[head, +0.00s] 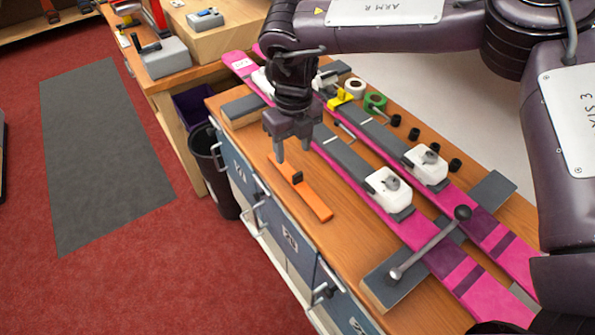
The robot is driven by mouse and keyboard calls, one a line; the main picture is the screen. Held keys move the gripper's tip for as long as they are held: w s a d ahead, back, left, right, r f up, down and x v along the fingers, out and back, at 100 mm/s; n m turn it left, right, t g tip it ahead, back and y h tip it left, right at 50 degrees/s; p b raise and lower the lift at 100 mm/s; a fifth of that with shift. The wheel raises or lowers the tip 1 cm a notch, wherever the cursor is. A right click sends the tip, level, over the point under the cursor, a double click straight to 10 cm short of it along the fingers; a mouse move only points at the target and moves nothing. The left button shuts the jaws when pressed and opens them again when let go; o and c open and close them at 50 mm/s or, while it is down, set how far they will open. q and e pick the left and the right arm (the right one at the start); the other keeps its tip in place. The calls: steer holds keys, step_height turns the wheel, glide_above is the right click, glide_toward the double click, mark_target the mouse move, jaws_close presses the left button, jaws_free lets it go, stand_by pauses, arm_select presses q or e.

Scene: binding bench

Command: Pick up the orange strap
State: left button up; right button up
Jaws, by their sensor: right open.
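The orange strap (313,200) lies flat on the wooden bench top near its front edge, with a small dark buckle on its middle. My right gripper (292,160) hangs over the bench, fingers pointing down and apart. It is open, and nothing shows between its fingers. Its left finger overlaps the far end of the strap in the picture; I cannot tell whether they touch. My left gripper is not in view.
Two pink skis (345,162) with white bindings lie along the bench (345,235) beside the strap. A metal bar with a black knob (463,212) crosses them. A dark bin (212,165) stands left of the bench.

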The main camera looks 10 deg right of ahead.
mark_target(298, 174)
steer(key=shift+s+d+f+p, duration=0.2)
steer(key=shift+f+p, duration=0.1)
steer(key=shift+f, duration=0.3)
steer(key=shift+s+d+f+p, duration=0.15)
steer(key=shift+f+p, duration=0.1)
steer(key=shift+f, duration=0.35)
step_height(298, 174, down, 4)
steer(key=shift+s+d+r+p, duration=0.1)
steer(key=shift+r+p, duration=0.05)
steer(key=shift+p, duration=0.55)
steer(key=shift+f, duration=0.5)
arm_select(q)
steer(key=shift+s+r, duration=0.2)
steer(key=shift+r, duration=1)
arm_select(e)
steer(key=shift+c, duration=1)
steer(key=c, duration=0.9)
